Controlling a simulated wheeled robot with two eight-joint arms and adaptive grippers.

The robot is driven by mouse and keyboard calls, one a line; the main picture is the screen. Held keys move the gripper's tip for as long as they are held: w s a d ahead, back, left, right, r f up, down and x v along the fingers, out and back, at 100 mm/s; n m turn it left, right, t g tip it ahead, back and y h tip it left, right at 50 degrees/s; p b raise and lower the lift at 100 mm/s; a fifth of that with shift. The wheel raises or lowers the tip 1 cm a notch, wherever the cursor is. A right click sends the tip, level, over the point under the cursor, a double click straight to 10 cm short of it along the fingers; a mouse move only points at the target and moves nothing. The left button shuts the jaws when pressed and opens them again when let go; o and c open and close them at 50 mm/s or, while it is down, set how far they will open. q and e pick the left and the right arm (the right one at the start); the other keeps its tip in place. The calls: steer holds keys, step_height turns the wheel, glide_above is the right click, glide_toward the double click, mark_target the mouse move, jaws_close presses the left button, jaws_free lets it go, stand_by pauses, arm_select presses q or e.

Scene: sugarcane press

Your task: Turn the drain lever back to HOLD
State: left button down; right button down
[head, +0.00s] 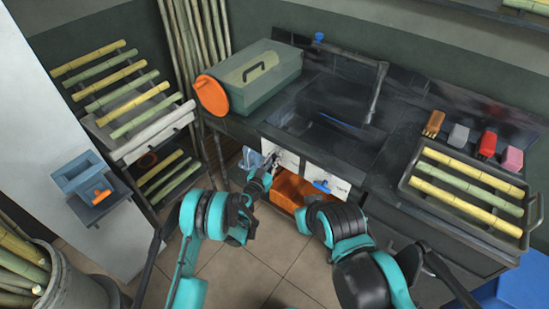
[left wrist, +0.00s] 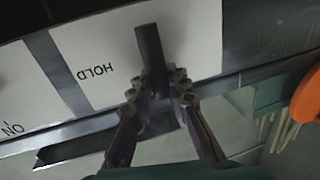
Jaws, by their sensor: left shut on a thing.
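The drain lever (left wrist: 149,48) is a dark grey bar in the left wrist view. It stands in front of a white plate (left wrist: 92,45) marked HOLD, which appears upside down there. The bar is beside the word, to its right in that view. My left gripper (left wrist: 163,82) has its fingers on either side of the bar's near end and is shut on it. In the head view my left gripper (head: 270,168) is at the white plate (head: 290,158) on the press's front; the lever is small there. My right gripper cannot be made out behind its arm.
A second white plate (head: 327,181) with a blue handle is to the right. An orange bin (head: 290,187) sits below the plates. A green toolbox (head: 255,75) and orange disc (head: 211,95) stand on the counter. A tray of cane (head: 465,183) is at right.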

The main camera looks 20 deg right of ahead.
arm_select(q)
steer(key=shift+n, duration=0.4)
steer(key=n, duration=0.3)
steer(key=shift+w+a+g, duration=0.3)
steer(key=shift+w+g, duration=0.1)
steer(key=shift+w+a+f+n+g+h, duration=0.15)
steer(key=shift+f+n+g, duration=0.3)
steer(key=shift+n, duration=1.55)
steer(key=shift+w+a+f+n+g+h, duration=0.1)
steer(key=shift+w+a+f+n+g, duration=0.3)
steer(key=shift+n, duration=1.6)
steer(key=shift+d+f+n+g+h, duration=0.1)
steer(key=shift+f+n+g, duration=0.4)
steer(key=shift+n, duration=1.5)
steer(key=shift+r, duration=0.2)
steer(key=c, duration=1.4)
jaws_free()
steer(key=shift+c, duration=0.2)
